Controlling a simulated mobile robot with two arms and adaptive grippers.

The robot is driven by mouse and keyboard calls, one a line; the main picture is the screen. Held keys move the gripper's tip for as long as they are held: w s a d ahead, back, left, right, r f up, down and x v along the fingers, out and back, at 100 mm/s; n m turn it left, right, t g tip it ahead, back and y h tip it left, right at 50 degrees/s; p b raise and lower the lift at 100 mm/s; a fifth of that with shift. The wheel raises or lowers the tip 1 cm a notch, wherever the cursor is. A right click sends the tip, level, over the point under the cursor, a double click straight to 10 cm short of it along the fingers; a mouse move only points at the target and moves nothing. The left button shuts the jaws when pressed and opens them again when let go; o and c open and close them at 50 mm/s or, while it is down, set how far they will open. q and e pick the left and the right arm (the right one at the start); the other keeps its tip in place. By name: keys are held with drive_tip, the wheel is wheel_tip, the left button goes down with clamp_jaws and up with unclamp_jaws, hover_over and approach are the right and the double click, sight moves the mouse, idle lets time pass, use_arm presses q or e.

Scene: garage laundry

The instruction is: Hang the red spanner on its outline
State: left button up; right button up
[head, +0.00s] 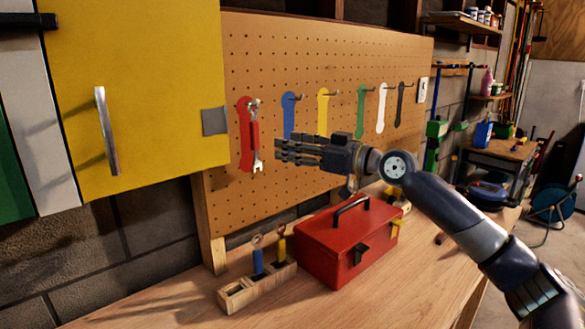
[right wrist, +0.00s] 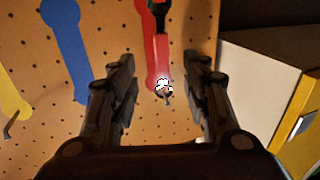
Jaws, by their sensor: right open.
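The red spanner (head: 254,138) hangs on the pegboard in the head view, over the red outline (head: 243,132), with its top at a hook. It has a red handle and metal ends. In the right wrist view the lower metal end of the spanner (right wrist: 163,86) lies between the finger directions, with the red outline (right wrist: 150,55) behind it. My right gripper (head: 278,152) is open and empty, just right of the spanner and apart from it; the wrist view shows its two fingers (right wrist: 160,84) spread on either side. My left gripper is not in view.
Blue (head: 288,115), yellow (head: 322,112), green, white and black outlines with hooks continue along the pegboard (head: 300,60). A red toolbox (head: 335,250) and a wooden holder (head: 245,292) with two tools stand on the bench below. A yellow cabinet door (head: 150,90) is at left.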

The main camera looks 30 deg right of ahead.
sight(258, 141)
drive_tip(key=p+x, duration=0.5)
drive_tip(key=x, duration=0.5)
drive_tip(key=shift+a, duration=0.1)
drive_tip(key=shift+w+a+f, duration=0.15)
drive_tip(key=shift+w, duration=0.3)
clamp_jaws()
